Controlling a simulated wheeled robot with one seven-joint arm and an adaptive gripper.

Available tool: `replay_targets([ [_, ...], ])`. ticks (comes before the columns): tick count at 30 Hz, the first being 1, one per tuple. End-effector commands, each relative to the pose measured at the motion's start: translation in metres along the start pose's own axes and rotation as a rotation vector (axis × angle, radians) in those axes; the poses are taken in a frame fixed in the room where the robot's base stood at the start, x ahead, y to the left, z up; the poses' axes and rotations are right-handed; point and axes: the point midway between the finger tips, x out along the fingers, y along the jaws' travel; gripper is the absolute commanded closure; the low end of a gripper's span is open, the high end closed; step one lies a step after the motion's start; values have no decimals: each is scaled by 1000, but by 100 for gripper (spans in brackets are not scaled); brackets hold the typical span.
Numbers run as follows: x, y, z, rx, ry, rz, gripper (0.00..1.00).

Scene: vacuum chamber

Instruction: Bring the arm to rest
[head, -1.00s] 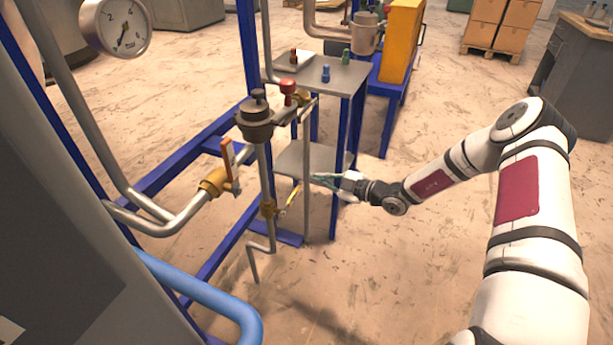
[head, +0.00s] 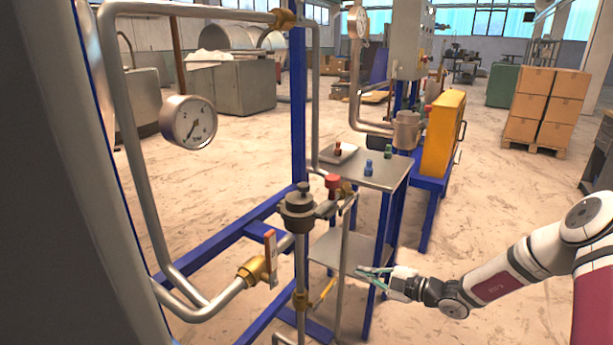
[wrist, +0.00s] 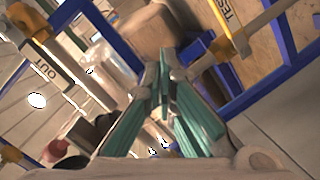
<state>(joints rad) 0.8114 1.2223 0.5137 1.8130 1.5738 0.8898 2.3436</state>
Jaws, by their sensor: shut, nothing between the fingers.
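My gripper (head: 372,276) is at the end of my white arm, which reaches in from the right edge in the head view. It is beside the thin vertical pipe and the blue-legged stand, at about the height of the stand's lower shelf (head: 338,250). I cannot tell whether it touches the pipe. In the wrist view the green-padded fingers (wrist: 163,95) come together at their tips and hold nothing.
A pipe frame has a pressure gauge (head: 189,122), a red-handled valve (head: 270,258) and a red knob (head: 332,182). Small coloured pieces stand on the stand's top (head: 375,172). A yellow panel (head: 443,135) is behind.

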Motion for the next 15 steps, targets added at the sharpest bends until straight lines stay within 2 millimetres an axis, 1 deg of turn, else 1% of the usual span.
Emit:
replay_targets([
  [1, 1, 8, -18, -108, 29, -37, 100],
  [2, 1, 12, -29, -180, 49, -60, 100],
  [6, -3, 24, -85, -551, 167, -172, 100],
  [8, -7, 26, -108, -707, 224, -216, 100],
  [9, -10, 28, -124, -810, 265, -243, 100],
  [11, -16, 30, -146, -961, 327, -280, 100],
  [15, -33, 30, -196, -1305, 488, -354, 100],
])
